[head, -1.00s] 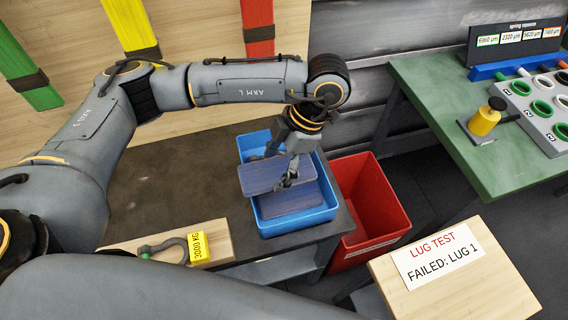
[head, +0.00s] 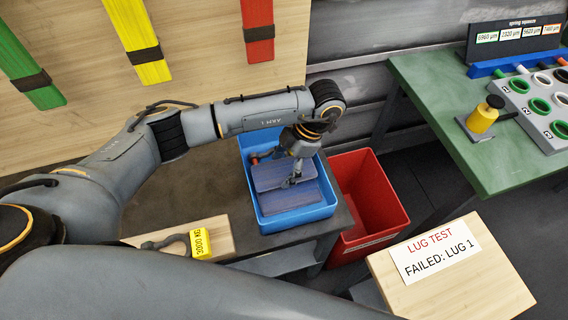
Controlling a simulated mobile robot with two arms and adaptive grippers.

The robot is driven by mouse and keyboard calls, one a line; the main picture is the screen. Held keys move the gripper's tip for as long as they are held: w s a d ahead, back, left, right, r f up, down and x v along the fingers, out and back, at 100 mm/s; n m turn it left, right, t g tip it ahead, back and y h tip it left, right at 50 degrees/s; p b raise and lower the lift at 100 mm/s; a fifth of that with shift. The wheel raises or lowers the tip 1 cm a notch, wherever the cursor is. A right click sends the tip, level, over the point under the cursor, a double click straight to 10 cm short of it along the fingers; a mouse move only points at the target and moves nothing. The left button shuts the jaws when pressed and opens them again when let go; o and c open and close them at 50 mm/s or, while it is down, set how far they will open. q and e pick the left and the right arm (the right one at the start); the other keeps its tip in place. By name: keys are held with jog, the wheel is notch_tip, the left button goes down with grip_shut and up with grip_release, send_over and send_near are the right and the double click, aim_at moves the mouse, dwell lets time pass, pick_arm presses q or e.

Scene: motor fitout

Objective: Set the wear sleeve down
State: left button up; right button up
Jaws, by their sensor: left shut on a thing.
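A flat blue-purple slab, which I take as the wear sleeve (head: 268,177), is in my left gripper (head: 291,181) in the head view. The gripper is shut on its right part. The sleeve is over or in the blue bin (head: 297,219); I cannot tell whether it touches what is under it. A second similar blue-purple slab (head: 288,197) lies in the bin, partly covered by the held one. My right gripper is not in view.
A red bin (head: 372,197) stands to the right. A wooden block with a shackle and yellow tag (head: 201,242) lies in front left. A green bench (head: 437,105) is at right.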

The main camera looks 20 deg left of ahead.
pick_arm(q)
jog(key=shift+f+b, duration=0.3)
jog(key=o, duration=1.2)
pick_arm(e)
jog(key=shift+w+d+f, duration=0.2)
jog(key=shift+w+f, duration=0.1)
pick_arm(q)
jog(key=shift+w+r+p, duration=0.1)
jog(key=shift+r+p, duration=0.25)
jog(key=shift+r, duration=0.15)
jog(key=b+v, duration=0.2)
jog(key=v, duration=0.9)
jog(key=shift+d+r, duration=0.15)
jog(key=shift+r, duration=0.15)
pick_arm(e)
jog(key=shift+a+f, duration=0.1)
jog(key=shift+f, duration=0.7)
